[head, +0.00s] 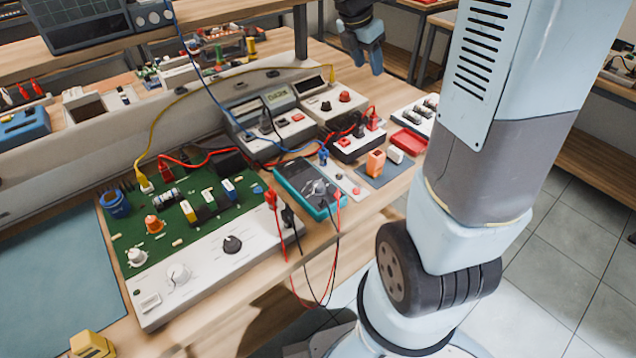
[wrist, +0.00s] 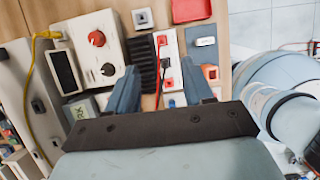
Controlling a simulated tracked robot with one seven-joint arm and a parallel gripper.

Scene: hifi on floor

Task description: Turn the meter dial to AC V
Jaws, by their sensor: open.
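The meter (head: 308,187) is a handheld unit with a teal rim and dark face. It lies on the bench near its front edge, beside the green circuit board. Its dial (head: 318,188) is small and its pointer setting cannot be read. Red and black leads run at its near side. My gripper (head: 366,55) is at the top of the head view, far beyond the meter and apart from it. In the wrist view my gripper (wrist: 163,88) shows two spread blue fingers with nothing held between them. The meter cannot be made out in the wrist view.
A green circuit board (head: 205,212) with knobs stands left of the meter. Grey bench instruments (head: 268,128), a red tray (head: 408,141) and an orange block (head: 376,162) stand behind it. Loose leads hang over the bench's front edge. A white box with knobs (wrist: 92,62) shows in the wrist view.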

